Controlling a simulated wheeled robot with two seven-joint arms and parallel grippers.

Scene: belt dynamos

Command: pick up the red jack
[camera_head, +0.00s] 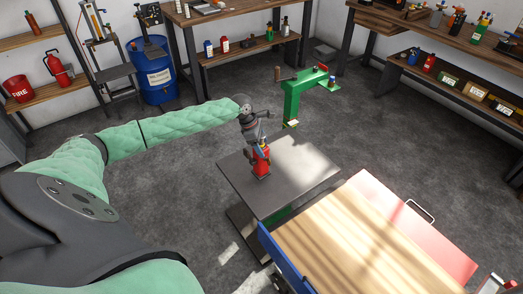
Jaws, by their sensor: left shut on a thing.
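The red jack (261,162) is a small upright red body on the dark grey table top (300,172), near its left side. My left gripper (260,142) reaches in from the left at the end of the green-sleeved arm and points down over the jack's top. It is shut on the upper part of the jack, and its fingers hide some of that part. The jack's base is at or just above the table top; I cannot tell which. My right gripper is not in view.
A green crane-like stand (292,100) rises behind the table. A wooden-topped cart (345,240) with a red panel (425,225) stands at the front right. A blue barrel (155,75) and shelves line the back left. The grey floor between is mostly open.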

